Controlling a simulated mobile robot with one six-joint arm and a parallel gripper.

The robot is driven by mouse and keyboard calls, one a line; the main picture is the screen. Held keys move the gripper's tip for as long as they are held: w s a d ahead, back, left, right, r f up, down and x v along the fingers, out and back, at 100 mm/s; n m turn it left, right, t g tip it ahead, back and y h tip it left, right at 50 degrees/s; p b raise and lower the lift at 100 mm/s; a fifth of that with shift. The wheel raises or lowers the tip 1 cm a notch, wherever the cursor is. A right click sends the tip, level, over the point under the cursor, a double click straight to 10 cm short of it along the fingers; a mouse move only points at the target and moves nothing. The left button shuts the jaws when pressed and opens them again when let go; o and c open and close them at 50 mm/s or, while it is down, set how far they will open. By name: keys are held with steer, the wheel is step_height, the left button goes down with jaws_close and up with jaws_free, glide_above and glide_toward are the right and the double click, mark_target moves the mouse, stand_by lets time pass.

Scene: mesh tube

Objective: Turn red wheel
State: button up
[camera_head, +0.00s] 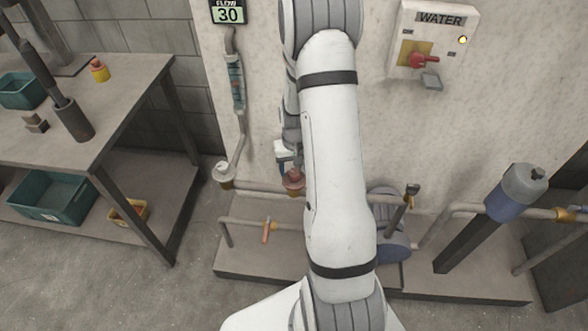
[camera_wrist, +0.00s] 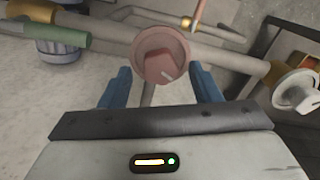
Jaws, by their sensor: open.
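The fingers are open and I see no contact with the wheel. In the head view the red wheel (camera_head: 293,181) is low on the wall pipe, just left of my arm, which hides part of it. My gripper (camera_head: 283,160) shows there only in part, close above the wheel.
A white knob (camera_wrist: 297,91) is at the right in the wrist view. Pipes run around the wheel. In the head view a WATER switch box (camera_head: 432,45) hangs on the wall, a blue-grey cylinder (camera_head: 515,192) stands at right, and a workbench (camera_head: 110,105) is at left.

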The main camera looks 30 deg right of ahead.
steer(key=shift+f, duration=0.6)
steer(key=c, duration=1)
steer(key=shift+n, duration=0.3)
steer(key=n+b, duration=0.1)
steer(key=n, duration=0.2)
steer(key=shift+n+b, duration=0.55)
steer(key=shift+n, duration=0.55)
